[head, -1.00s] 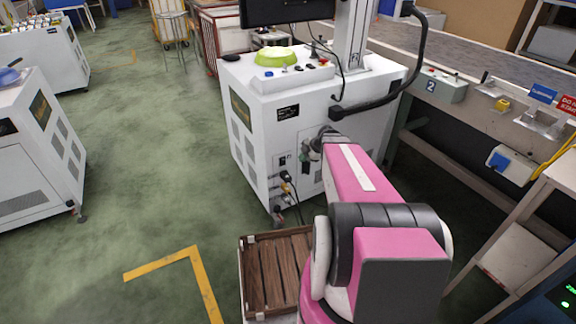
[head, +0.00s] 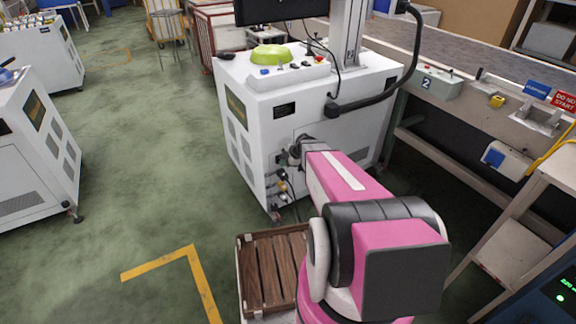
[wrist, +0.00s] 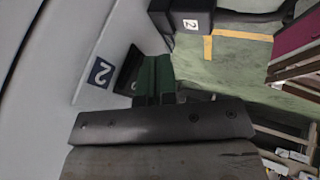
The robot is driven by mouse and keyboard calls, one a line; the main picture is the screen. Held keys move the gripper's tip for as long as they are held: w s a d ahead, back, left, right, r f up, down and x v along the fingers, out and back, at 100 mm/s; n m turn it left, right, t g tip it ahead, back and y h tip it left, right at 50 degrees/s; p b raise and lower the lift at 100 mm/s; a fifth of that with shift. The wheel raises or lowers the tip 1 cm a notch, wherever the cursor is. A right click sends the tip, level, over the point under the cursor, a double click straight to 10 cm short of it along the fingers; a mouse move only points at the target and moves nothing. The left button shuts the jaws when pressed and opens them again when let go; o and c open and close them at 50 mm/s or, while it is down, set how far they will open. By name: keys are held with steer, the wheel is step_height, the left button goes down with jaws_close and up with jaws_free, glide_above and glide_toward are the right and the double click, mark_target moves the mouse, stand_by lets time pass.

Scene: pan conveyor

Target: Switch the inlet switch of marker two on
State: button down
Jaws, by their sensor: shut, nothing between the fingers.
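Marker two is the white cabinet (head: 246,130) in the middle of the head view. My arm reaches to its lower front face. My gripper (head: 290,155) is at that face, close to the small fittings there, and the contact point is hidden. In the wrist view, my gripper (wrist: 154,92) is shut with nothing in it. Its fingertips are at a dark switch-like part (wrist: 128,70) beside a dark blue "2" label (wrist: 100,72) on the pale panel. The fingers partly cover this part. I cannot tell whether they touch it or which way it is set.
Plugs and cables (head: 283,188) stick out below my gripper. The conveyor (head: 480,62) with a "2" control box (head: 440,84) runs along the right. The green floor at left is open.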

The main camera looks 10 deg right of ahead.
steer(key=shift+w+a, duration=0.1)
steer(key=shift+w, duration=0.1)
steer(key=shift+w+a+f, duration=0.1)
steer(key=shift+w+f, duration=0.05)
steer(key=shift+w, duration=0.15)
stand_by(0.4)
steer(key=shift+r, duration=0.85)
